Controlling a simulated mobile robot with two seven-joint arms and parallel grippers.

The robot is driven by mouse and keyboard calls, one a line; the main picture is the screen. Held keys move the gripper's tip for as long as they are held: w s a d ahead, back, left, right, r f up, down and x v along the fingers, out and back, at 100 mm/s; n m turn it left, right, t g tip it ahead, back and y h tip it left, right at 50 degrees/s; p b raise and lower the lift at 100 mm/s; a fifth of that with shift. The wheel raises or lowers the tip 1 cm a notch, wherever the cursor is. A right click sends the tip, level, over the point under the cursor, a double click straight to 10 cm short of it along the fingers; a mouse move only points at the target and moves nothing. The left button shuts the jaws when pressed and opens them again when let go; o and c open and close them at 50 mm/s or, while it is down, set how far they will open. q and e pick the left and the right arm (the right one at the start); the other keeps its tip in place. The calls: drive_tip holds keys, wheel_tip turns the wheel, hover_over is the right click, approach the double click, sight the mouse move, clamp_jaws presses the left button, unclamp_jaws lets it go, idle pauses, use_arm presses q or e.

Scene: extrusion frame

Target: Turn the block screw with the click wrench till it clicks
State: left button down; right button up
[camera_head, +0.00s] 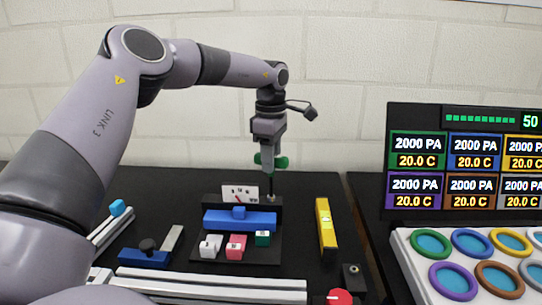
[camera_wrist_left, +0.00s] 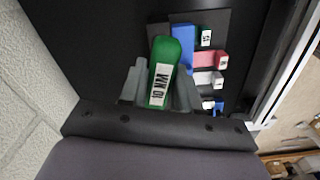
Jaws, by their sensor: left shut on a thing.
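My left gripper (camera_head: 268,140) points down over the back of the black fixture plate and is shut on the green handle of the click wrench (camera_head: 280,162). The wrench stands upright, its thin dark shaft reaching down to the back right of the fixture, by a dark block (camera_head: 264,203) behind the blue bar. The block screw is hidden or too small to make out; I cannot tell whether the tip sits in it. In the left wrist view the green handle (camera_wrist_left: 172,58), with a white label, lies between the two grey fingers (camera_wrist_left: 159,85). My right gripper is not in view.
A blue bar (camera_head: 222,221), a white dial card (camera_head: 240,194) and white, pink (camera_head: 236,246) and green small blocks sit on the fixture. A yellow bar (camera_head: 326,225) lies right, a red knob (camera_head: 340,297) in front. Aluminium rails (camera_head: 210,286) run along the front. A display (camera_head: 465,160) stands right.

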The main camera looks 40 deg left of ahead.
use_arm(q)
drive_tip(key=shift+m, duration=0.3)
drive_tip(key=shift+f+m, duration=0.1)
drive_tip(key=shift+m, duration=0.6)
drive_tip(key=shift+p, duration=0.3)
drive_tip(key=shift+m, duration=0.6)
drive_tip(key=shift+m, duration=0.9)
